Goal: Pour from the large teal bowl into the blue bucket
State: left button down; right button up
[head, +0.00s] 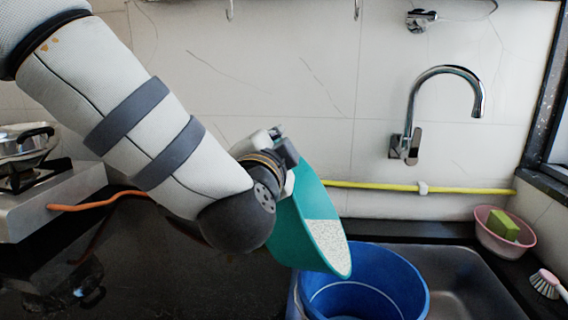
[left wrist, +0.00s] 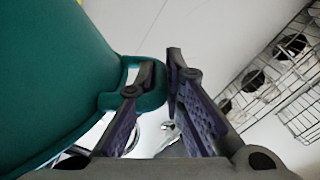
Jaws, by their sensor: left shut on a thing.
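The large teal bowl (head: 292,222) is steeply tilted, its opening turned to the right and its lower rim over the left part of the blue bucket (head: 400,272). White grainy contents (head: 327,243) show inside the bowl towards its lower edge. My left gripper (head: 284,150) is shut on the bowl near its upper end, partly hidden by my wrist. In the left wrist view the gripper (left wrist: 162,75) has its fingers at the bowl's rim or handle, and the bowl (left wrist: 60,75) fills the left side. The bucket stands upright at the sink; its bottom is hidden. My right gripper is out of view.
The metal sink (head: 465,280) lies right of the bucket, under a faucet (head: 440,75). A pink basin (head: 492,235) with a green sponge (head: 503,224) and a brush (head: 545,283) are at the right. A stove (head: 50,195) with an orange hose (head: 95,204) is at the left.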

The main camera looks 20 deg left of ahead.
pick_arm(q)
jog(key=shift+w+d+r+m, duration=0.15)
jog(key=shift+d+r+m, duration=0.15)
jog(key=shift+d+r, duration=0.25)
jog(key=shift+d, duration=0.25)
dwell(0.9)
jog(key=shift+w+d+r+m, duration=0.15)
jog(key=shift+d+r+m, duration=0.2)
jog(key=shift+d, duration=0.3)
jog(key=shift+w+d+r+m, duration=0.1)
jog(key=shift+d+r+m, duration=0.25)
jog(key=shift+d, duration=0.4)
dwell(0.5)
jog(key=shift+w+d+r+m, duration=0.15)
jog(key=shift+d+r+m, duration=0.15)
jog(key=shift+d, duration=0.4)
jog(key=shift+w+d+r+m, duration=0.15)
jog(key=shift+d+m, duration=0.15)
jog(key=shift+d, duration=0.4)
jog(key=shift+d, duration=0.1)
dwell(0.4)
jog(key=shift+w+d+r+m, duration=0.2)
jog(key=shift+d+m, duration=0.15)
jog(key=shift+d, duration=0.4)
jog(key=shift+w+d+r+m, duration=0.15)
jog(key=shift+d+m, duration=0.2)
jog(key=shift+d, duration=0.35)
dwell(0.4)
